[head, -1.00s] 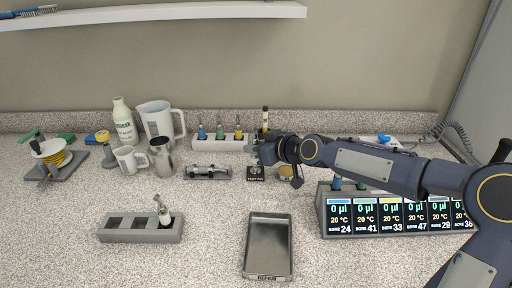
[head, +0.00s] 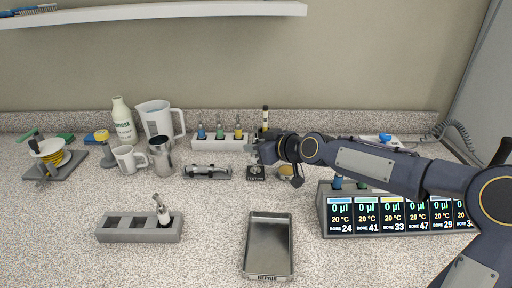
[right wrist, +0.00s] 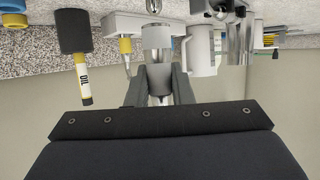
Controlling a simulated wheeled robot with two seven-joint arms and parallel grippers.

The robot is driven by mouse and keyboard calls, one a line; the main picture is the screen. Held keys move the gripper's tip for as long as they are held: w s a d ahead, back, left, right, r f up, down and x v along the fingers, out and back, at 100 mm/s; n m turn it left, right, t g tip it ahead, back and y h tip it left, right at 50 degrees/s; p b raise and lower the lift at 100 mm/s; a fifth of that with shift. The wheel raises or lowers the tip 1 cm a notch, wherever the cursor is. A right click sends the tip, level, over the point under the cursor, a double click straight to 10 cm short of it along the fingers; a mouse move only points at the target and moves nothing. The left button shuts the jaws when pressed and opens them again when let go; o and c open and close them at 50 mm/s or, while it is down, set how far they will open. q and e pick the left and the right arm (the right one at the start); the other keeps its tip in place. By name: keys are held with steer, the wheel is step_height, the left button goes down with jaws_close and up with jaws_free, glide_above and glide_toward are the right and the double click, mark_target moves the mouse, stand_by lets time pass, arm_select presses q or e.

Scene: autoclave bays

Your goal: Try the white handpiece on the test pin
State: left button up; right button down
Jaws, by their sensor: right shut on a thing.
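My right gripper (head: 257,152) is over the black test pin block (head: 256,173) at the middle of the counter. It is shut on a pale handpiece with a grey and silver body (right wrist: 157,42), which I take as the white handpiece. In the right wrist view it stands between the two fingers. The pin itself is hidden, so I cannot tell whether the handpiece touches it. Another whitish handpiece (head: 163,212) stands in the right slot of a grey holder (head: 140,236); the other slots look empty. My left gripper is out of view.
A metal repair tray (head: 249,246) lies in front. A display unit (head: 322,212) stands under my right arm. A silver piece lies in a cradle (head: 207,173) left of the pin block.

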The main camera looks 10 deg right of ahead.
steer(key=shift+f+b, duration=0.8)
steer(key=shift+f, duration=0.15)
stand_by(1.2)
steer(key=shift+r, duration=0.25)
steer(key=shift+r, duration=0.4)
steer(key=shift+b, duration=0.8)
stand_by(2.2)
steer(key=shift+f+b, duration=0.55)
steer(key=shift+f, duration=0.05)
stand_by(1.3)
